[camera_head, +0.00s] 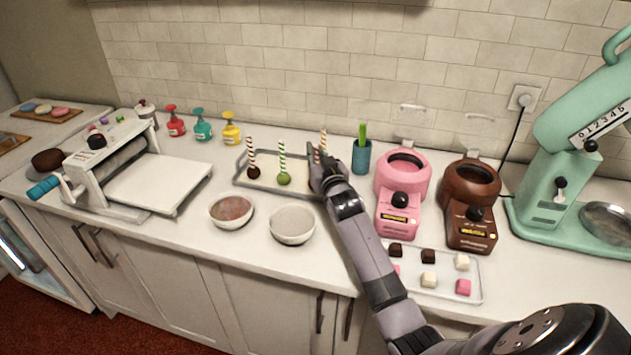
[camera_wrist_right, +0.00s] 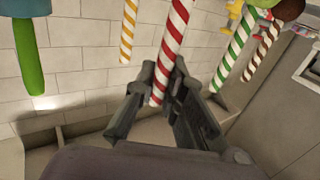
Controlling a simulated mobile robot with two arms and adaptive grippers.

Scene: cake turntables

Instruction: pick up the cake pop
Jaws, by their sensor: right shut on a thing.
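Cake pops with striped sticks stand in a grey tray (camera_head: 240,182) on the counter. One has a brown ball (camera_head: 254,173) and a brown-and-white stick. Another has a green ball (camera_head: 284,180) and a green-and-white stick. A yellow-striped stick (camera_head: 323,141) rises at the tray's right end; it also shows in the right wrist view (camera_wrist_right: 129,30). My right gripper (camera_head: 318,168) is at that end, shut on the red-and-white stick of a cake pop (camera_wrist_right: 172,40). The wrist view is upside down, and this pop's ball is out of view. My left gripper is not in view.
A teal cup (camera_head: 361,158) with a green-handled tool stands just right of my gripper. Pink (camera_head: 397,208) and brown (camera_head: 470,210) melting pots are farther right. Two bowls (camera_head: 231,210) (camera_head: 292,224) sit in front of the tray. A tray of small cubes (camera_head: 445,272) lies near the front edge.

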